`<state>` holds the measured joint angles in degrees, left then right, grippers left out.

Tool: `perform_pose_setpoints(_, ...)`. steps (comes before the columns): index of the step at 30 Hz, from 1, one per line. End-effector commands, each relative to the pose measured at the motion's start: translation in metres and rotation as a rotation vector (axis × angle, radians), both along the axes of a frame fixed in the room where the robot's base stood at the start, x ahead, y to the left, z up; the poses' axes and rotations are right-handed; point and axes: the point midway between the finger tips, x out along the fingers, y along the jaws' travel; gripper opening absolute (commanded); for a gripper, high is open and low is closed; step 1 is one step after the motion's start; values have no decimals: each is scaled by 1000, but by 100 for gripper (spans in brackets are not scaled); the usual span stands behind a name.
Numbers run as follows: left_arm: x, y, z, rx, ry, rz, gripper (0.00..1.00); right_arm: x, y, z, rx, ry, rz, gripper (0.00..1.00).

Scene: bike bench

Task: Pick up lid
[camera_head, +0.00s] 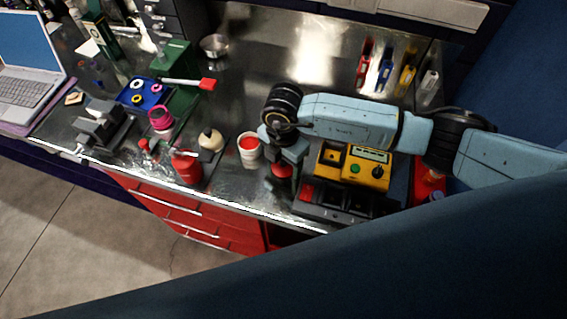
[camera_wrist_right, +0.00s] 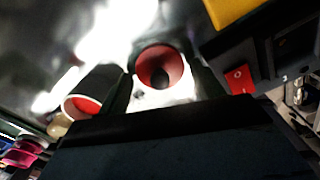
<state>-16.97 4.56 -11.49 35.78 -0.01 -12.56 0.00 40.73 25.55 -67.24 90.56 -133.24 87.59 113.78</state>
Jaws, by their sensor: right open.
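My right gripper (camera_head: 284,168) points down over the front part of the bench and is open. A round red piece (camera_head: 282,171) shows between its fingers, partly hidden by them. A white cup with red inside (camera_head: 249,146) stands just left of the gripper, and also shows in the wrist view (camera_wrist_right: 82,106). My left gripper is out of view.
A yellow device (camera_head: 366,168) and a dark unit with a red switch (camera_head: 325,201) sit close right of the gripper. A cream round pot (camera_head: 211,140) and a red container (camera_head: 186,168) stand to the left. The metal bench (camera_head: 270,75) is clear behind.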

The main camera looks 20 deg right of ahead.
Motion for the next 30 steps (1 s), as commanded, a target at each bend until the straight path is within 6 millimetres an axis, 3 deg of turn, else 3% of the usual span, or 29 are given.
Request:
perform_pose_setpoints(4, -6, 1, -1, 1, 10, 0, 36, 0, 0, 0, 0, 0, 1, 67)
perform_pose_setpoints(12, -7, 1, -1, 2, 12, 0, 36, 0, 0, 1, 0, 0, 0, 33)
perform_pose_setpoints(22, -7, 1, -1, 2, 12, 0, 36, 1, 0, 6, 2, -1, 1, 33)
perform_pose_setpoints(30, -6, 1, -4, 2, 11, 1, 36, 1, 0, 55, 1, -5, 3, 33)
